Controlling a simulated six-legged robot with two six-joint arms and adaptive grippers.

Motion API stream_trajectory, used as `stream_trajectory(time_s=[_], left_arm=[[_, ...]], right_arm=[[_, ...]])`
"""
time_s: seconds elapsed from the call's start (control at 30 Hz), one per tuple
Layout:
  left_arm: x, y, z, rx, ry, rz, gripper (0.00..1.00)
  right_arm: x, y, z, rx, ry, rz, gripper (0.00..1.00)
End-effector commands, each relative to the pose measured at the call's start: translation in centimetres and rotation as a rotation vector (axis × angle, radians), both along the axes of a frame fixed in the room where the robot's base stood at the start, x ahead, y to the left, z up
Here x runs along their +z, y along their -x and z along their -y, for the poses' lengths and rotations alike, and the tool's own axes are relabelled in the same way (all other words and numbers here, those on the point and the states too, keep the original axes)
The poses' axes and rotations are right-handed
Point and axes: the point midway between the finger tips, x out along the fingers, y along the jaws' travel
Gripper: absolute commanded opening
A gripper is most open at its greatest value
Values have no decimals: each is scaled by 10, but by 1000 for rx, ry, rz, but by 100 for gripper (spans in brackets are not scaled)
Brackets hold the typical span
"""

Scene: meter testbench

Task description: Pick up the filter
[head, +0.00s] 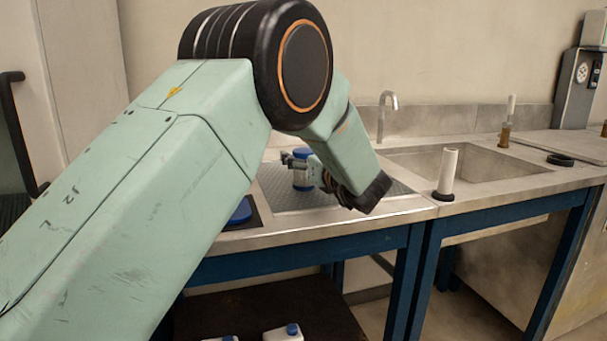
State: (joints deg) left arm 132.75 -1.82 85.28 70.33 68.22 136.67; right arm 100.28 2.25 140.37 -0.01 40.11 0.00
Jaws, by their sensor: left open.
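My left arm reaches in from the left across the picture. Its gripper (322,178) is open, low over the grey mat, and partly hidden by my own wrist. Just left of it stands a small blue-topped device (302,172) with a dark and grey side fitting; I cannot tell whether a finger touches it. A white upright cylinder on a dark round base (447,172) stands at the front of the bench, right of the gripper and apart from it. It looks like a filter, but I cannot be sure which thing is the filter. My right gripper is not in view.
A sink (465,163) with a tap (383,115) is behind the white cylinder. Another white-topped, brown-based cylinder (506,128) stands at its back edge. A black ring (560,160) lies at right. White blue-capped bottles (284,333) sit on the lower shelf.

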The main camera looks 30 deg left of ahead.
Motion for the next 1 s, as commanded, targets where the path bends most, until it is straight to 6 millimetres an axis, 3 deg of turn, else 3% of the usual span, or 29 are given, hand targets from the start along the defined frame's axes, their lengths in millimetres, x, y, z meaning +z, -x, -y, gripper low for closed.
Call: stream_trajectory(time_s=[0.37,1.0], left_arm=[[1,-3,-8,1,-1,0,76],[1,-7,-8,-1,-1,1,22]], right_arm=[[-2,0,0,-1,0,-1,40],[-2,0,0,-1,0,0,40]])
